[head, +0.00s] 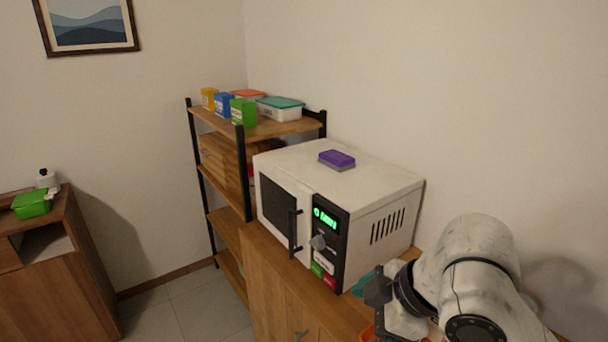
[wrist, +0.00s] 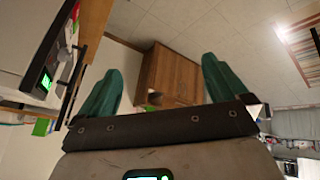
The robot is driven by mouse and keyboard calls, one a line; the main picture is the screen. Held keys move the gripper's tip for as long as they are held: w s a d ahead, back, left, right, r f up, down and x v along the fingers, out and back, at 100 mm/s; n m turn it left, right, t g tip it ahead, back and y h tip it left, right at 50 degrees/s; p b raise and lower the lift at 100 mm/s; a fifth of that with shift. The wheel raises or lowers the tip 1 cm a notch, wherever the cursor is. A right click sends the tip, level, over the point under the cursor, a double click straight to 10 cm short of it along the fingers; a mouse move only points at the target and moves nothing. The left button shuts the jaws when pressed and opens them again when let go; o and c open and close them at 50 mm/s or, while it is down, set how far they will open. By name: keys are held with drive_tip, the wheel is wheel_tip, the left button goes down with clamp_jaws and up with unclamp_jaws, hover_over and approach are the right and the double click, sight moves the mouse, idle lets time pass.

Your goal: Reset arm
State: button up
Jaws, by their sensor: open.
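My gripper (wrist: 161,84) shows in the wrist view with its two teal fingers spread wide apart. Nothing is between the fingers; only the floor and a distant wooden cabinet (wrist: 172,75) show behind the gap. In the head view my white arm is at the lower right, beside the microwave (head: 380,182). A bit of teal finger shows there near the microwave's lower right corner; most of the gripper is hidden by the arm. The microwave also shows at the left of the wrist view (wrist: 30,40).
The microwave stands on a wooden counter (head: 262,262), with a purple sponge (head: 337,158) on top. A shelf rack (head: 285,127) behind it holds several colored boxes and lidded containers. A cabinet (head: 50,290) with a green container (head: 32,205) stands at left. Floor between is clear.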

drive_tip(key=s+d+f+m+t+h, duration=0.1)
drive_tip(key=s+d+f+m, duration=0.2)
drive_tip(key=s+f+m, duration=0.5)
drive_tip(key=s+d+f+m, duration=0.4)
drive_tip(key=f+m, duration=0.1)
drive_tip(key=f, duration=0.6)
drive_tip(key=s+d+f+m+g+h, duration=0.1)
drive_tip(key=s+d+f+m+h, duration=0.1)
drive_tip(key=s+d, duration=0.3)
drive_tip(key=s+d+f+m+g+h, duration=0.1)
drive_tip(key=s+d+f, duration=0.4)
drive_tip(key=s, duration=0.5)
drive_tip(key=shift+d+f+m+g+h, duration=0.15)
drive_tip(key=shift+f+m+g+h, duration=0.2)
drive_tip(key=shift+g+h, duration=0.3)
drive_tip(key=shift+r, duration=0.1)
